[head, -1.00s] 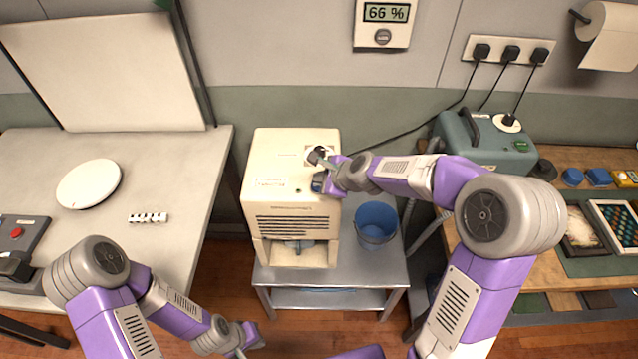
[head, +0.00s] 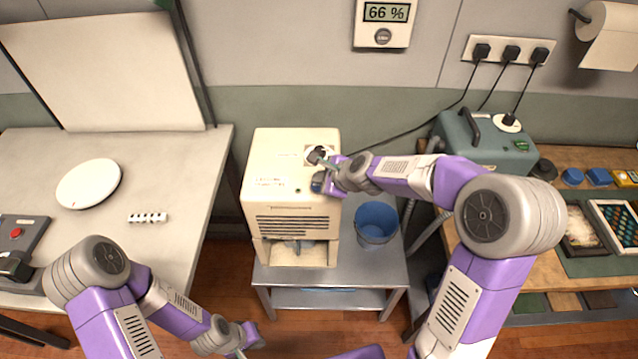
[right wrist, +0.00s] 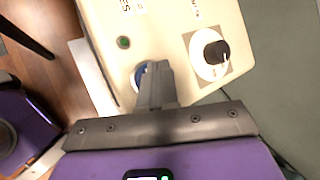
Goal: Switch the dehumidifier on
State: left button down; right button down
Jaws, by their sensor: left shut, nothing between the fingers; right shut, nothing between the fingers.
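The dehumidifier (head: 283,180) is a cream box with a front grille, standing on a grey metal table. On its top, a black knob (right wrist: 211,52) sits on a pale dial plate. A small dark green lamp (right wrist: 124,43) is to the knob's left; I cannot tell if it is lit. A blue switch-like part (right wrist: 141,74) is partly hidden behind my fingers. My right gripper (right wrist: 155,82) is shut and empty, its tips at or just above the blue part; contact is unclear. My left gripper (head: 250,340) is shut and empty, low and left of the metal table.
A blue bucket (head: 377,222) stands right of the dehumidifier on the metal table (head: 330,277). A wall meter (head: 384,22) reads 66 %. A grey-green unit (head: 485,145) with a cable is on the right bench. The left table (head: 180,180) holds a white disc (head: 89,184).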

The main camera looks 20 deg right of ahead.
jog(key=shift+f+b, duration=0.35)
jog(key=shift+f, duration=0.1)
jog(key=shift+r, duration=0.1)
jog(key=shift+r+p, duration=0.4)
jog(key=shift+p, duration=0.1)
notch_tip(320, 180, up, 6)
jog(key=p, duration=0.6)
dwell(0.4)
